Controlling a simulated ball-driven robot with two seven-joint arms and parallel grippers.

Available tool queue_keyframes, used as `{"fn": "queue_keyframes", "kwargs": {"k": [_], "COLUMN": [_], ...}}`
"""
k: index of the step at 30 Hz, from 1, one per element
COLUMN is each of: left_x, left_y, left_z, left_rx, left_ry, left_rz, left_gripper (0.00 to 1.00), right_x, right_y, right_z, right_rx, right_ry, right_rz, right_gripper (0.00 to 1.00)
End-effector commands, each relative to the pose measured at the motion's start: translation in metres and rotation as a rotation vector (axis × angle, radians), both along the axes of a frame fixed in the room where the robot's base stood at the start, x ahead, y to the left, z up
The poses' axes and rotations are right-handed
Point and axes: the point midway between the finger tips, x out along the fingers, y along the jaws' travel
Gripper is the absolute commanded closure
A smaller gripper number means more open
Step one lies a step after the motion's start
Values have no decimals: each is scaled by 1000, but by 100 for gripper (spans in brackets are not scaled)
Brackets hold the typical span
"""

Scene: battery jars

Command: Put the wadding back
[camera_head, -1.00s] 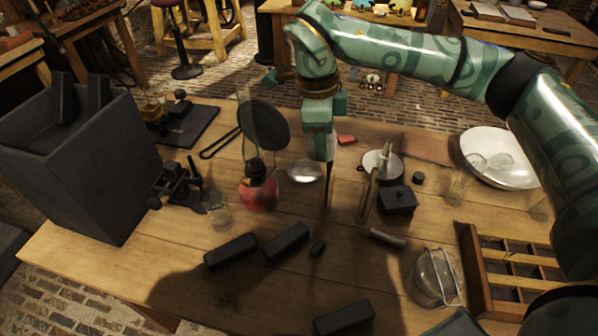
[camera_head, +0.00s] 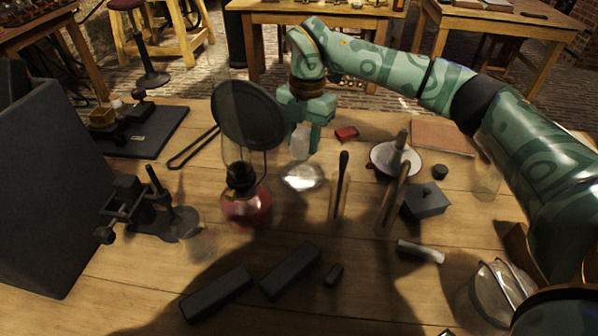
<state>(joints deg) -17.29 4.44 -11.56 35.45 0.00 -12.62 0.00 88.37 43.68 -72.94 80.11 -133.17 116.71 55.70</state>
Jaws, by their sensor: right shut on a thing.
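My right gripper (camera_head: 305,124) points down behind the red-based glass lamp, over the clear glass dish (camera_head: 303,178). It is shut on a pale, whitish piece (camera_head: 301,146), which looks like the wadding. The piece hangs just above or behind the dish; I cannot tell whether they touch. The dish looks pale and glassy, and its contents are hard to make out. My left gripper is not in view.
Dark blocks (camera_head: 291,270) lie in front. A dark crate (camera_head: 42,200) fills the left.

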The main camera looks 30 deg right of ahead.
Motion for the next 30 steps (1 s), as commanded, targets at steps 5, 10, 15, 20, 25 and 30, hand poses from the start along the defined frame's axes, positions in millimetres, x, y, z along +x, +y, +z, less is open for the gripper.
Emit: {"fn": "queue_keyframes", "kwargs": {"k": [5, 10, 15, 20, 25, 30], "left_x": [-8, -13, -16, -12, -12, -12], "left_y": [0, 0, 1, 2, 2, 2], "left_z": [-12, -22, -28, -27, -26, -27], "left_rx": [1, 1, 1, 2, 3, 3], "left_ry": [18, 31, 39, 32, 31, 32], "left_rz": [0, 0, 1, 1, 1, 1], "left_gripper": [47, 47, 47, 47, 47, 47], "right_x": [0, 0, 0, 0, -1, 0], "right_y": [0, 0, 0, 0, 0, 0], "right_z": [-32, -61, -77, -74, -77, -77], "right_rx": [1, 0, 0, 0, -1, -1], "right_ry": [5, 6, 2, 1, 2, 1], "right_rz": [1, 3, 1, 2, 2, 3], "right_gripper": [81, 81, 81, 81, 57, 41]}}
